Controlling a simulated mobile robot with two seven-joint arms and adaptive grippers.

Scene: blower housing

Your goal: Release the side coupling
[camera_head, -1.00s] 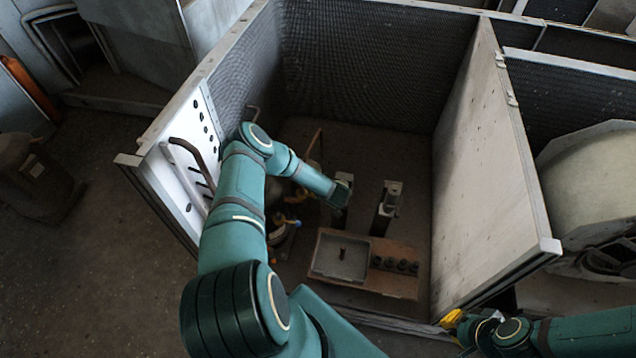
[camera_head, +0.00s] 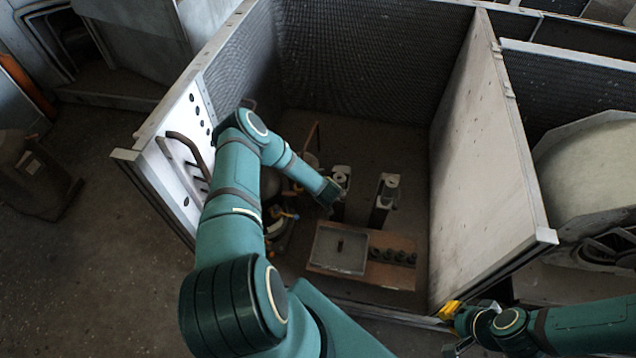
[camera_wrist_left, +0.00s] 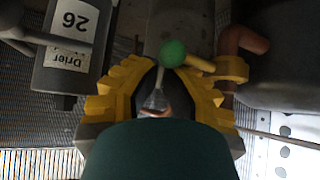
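My left arm reaches into the open-topped housing, its wrist end (camera_head: 328,194) beside a grey upright cylinder (camera_head: 341,176). In the head view its fingers are hidden. In the left wrist view, the yellow fingers of my left gripper (camera_wrist_left: 160,72) stand apart. A green ball knob (camera_wrist_left: 173,53) is at the fingertips, with a yellow bar and ring (camera_wrist_left: 233,70) beside it. A grey metal piece shows between the fingers; contact cannot be told. I cannot tell which part is the side coupling. My right gripper (camera_head: 449,311), with yellow tips, is outside by the right panel's lower corner.
A grey cylinder labelled "Drier 26" (camera_wrist_left: 68,45) and a brown pipe (camera_wrist_left: 238,42) flank the left gripper. In the head view, a grey tray (camera_head: 338,250) lies on a brown board with several dark round pieces. A second upright (camera_head: 386,192) stands nearby. The side panels (camera_head: 490,170) bound the space.

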